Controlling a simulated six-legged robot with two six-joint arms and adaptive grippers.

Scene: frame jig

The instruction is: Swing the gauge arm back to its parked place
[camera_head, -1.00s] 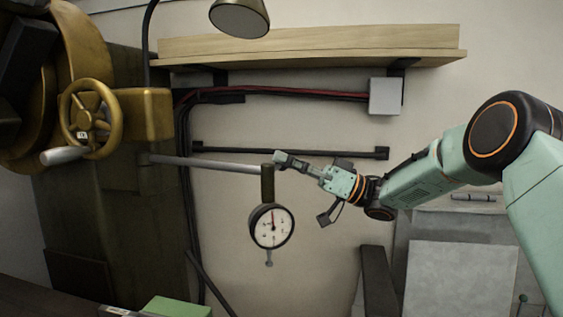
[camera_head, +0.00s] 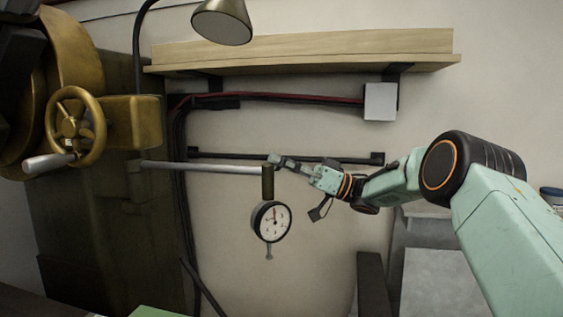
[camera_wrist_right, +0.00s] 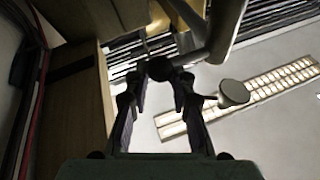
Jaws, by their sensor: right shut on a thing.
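The gauge arm (camera_head: 205,167) is a pale grey rod running right from the dark machine column at the left. At its outer end a dark olive post carries the round white dial gauge (camera_head: 271,221), which hangs below the rod with a short stem under it. My right gripper (camera_head: 274,160) is shut at the outer end of the rod, just above the post. In the right wrist view its fingers (camera_wrist_right: 161,76) close around a dark round knob (camera_wrist_right: 160,68), beside a grey rod. My left gripper is not in view.
A wooden shelf (camera_head: 300,50) is on the wall above, with a lamp (camera_head: 222,22) in front. A dark wall bar (camera_head: 330,160) runs behind the gripper. A brass handwheel (camera_head: 75,127) stands at the left.

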